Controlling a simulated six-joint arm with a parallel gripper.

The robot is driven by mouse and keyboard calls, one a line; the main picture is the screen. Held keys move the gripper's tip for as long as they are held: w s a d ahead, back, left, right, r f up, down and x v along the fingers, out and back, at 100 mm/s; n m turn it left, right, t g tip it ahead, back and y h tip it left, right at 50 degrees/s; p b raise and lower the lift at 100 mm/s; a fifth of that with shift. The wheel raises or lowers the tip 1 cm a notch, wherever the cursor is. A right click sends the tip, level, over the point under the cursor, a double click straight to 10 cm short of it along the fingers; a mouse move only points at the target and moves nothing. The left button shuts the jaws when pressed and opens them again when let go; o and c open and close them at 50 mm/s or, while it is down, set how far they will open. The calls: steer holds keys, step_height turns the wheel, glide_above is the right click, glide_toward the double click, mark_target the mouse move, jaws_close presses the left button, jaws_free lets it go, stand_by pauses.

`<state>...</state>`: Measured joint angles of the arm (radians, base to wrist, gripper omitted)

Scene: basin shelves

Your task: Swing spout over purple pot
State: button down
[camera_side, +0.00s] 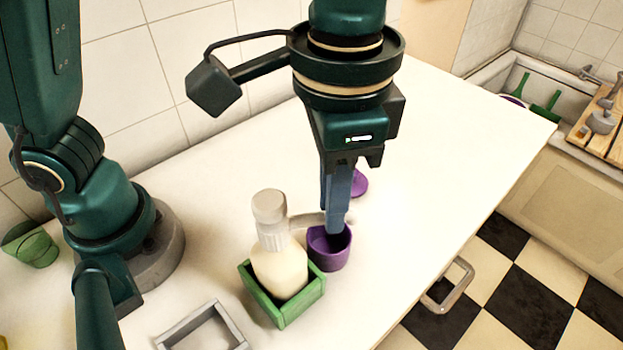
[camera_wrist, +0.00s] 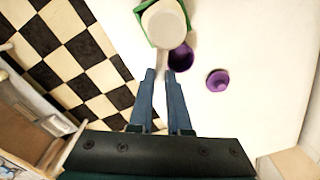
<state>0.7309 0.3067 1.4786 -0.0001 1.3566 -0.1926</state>
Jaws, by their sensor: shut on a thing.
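A cream bottle (camera_side: 279,267) with a pale grey pump head (camera_side: 270,206) stands upright in a green square box (camera_side: 285,310). Its spout (camera_side: 306,220) points right in the side view. My gripper (camera_side: 338,225) points down with its blue fingers shut on the spout's outer end; the wrist view shows the fingertips (camera_wrist: 159,74) on either side of it. The purple pot (camera_side: 330,255) stands open beside the green box. In the wrist view the pot (camera_wrist: 181,58) lies just right of the spout, partly hidden by a finger. I cannot tell whether the spout tip is over its opening.
A purple lid (camera_side: 360,183) lies on the white counter (camera_side: 440,140) behind the pot; it also shows in the wrist view (camera_wrist: 217,80). An empty grey square frame (camera_side: 203,328) is at the front. A green cup (camera_side: 32,245) is at far left. The counter's right side is clear.

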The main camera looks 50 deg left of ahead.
steer(key=shift+w+a+n, duration=0.2)
steer(key=shift+a+n, duration=0.2)
steer(key=shift+n, duration=0.5)
steer(key=c, duration=0.8)
jaws_free()
steer(key=shift+c, duration=0.2)
steer(key=shift+r, duration=0.1)
steer(key=shift+r, duration=2.5)
